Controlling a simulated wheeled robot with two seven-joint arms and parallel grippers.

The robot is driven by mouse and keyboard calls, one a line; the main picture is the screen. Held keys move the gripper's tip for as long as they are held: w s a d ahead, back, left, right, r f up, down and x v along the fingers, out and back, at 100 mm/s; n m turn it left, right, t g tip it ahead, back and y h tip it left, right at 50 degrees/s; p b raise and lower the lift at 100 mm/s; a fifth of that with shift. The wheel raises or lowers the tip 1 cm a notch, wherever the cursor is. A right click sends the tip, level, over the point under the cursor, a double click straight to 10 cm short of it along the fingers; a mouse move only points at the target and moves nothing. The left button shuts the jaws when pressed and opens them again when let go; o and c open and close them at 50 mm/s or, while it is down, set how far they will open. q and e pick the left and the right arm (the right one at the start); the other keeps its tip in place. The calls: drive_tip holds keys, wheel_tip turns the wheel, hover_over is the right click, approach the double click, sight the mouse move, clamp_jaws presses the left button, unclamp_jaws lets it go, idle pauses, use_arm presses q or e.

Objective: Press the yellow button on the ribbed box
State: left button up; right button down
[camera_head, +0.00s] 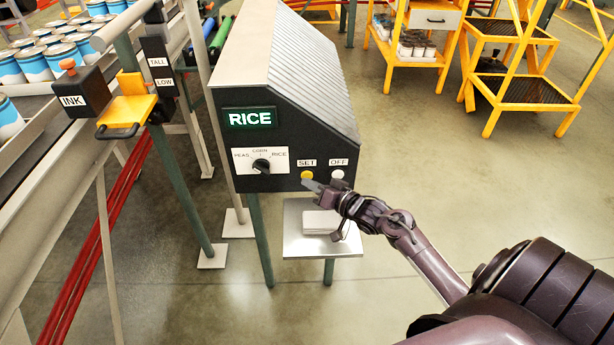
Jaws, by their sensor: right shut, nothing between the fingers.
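The ribbed box (320,75) is dark grey with a slanted ribbed top and stands on green legs in the middle of the view. Its front carries a lit green RICE display (250,118), a dial (261,165) marked PEAS, CORN and RICE, a yellow button (307,174) under the SET label, and a white button (337,174) under the OFF label. My right gripper (308,184) is shut and empty. Its tip is just below the yellow button in the picture; I cannot tell whether it touches. My left gripper is not in view.
A small tray (293,246) with a white stack sits under the box. At left is a conveyor with blue cans (33,64), an INK box (78,92) and a yellow bracket (126,110). Yellow shelves (523,90) stand at the back right. The floor at right is clear.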

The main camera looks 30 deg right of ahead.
drive_tip(key=shift+w+d, duration=0.2)
drive_tip(key=shift+w, duration=0.2)
idle(0.8)
drive_tip(key=shift+s, duration=0.1)
drive_tip(key=shift+s+a+p, duration=0.45)
drive_tip(key=shift+s+p, duration=0.25)
drive_tip(key=shift+p, duration=0.05)
